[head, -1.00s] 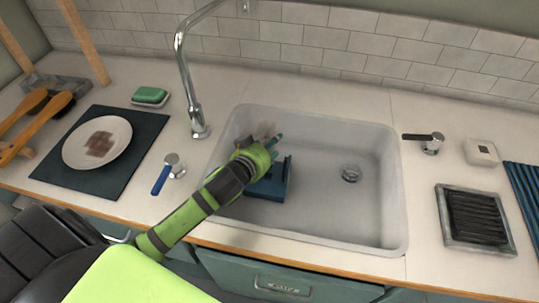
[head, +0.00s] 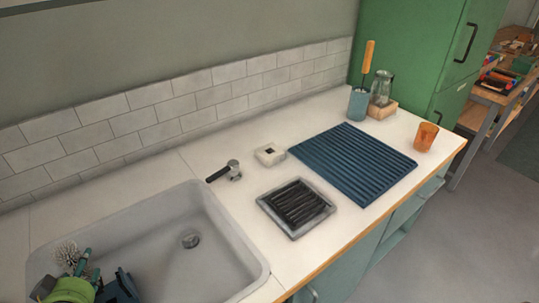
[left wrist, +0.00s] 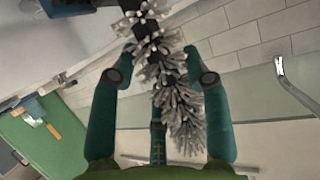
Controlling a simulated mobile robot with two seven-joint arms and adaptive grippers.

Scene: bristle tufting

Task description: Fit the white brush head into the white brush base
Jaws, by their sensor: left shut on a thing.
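The white brush head (head: 66,251) has whitish bristle tufts around a dark core. It is in my left gripper (head: 80,268), over the left part of the sink in the head view. In the left wrist view, the teal fingers of my left gripper (left wrist: 160,62) are closed around the brush head (left wrist: 180,95), which sticks out past them. The white brush base (head: 270,153) looks like a small white block with a dark square opening on top. It stands on the counter right of the sink, well apart from the gripper. My right gripper is not in view.
A blue holder (head: 120,287) is in the sink (head: 215,245). An orange cup (head: 426,136) stands near the counter's right end.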

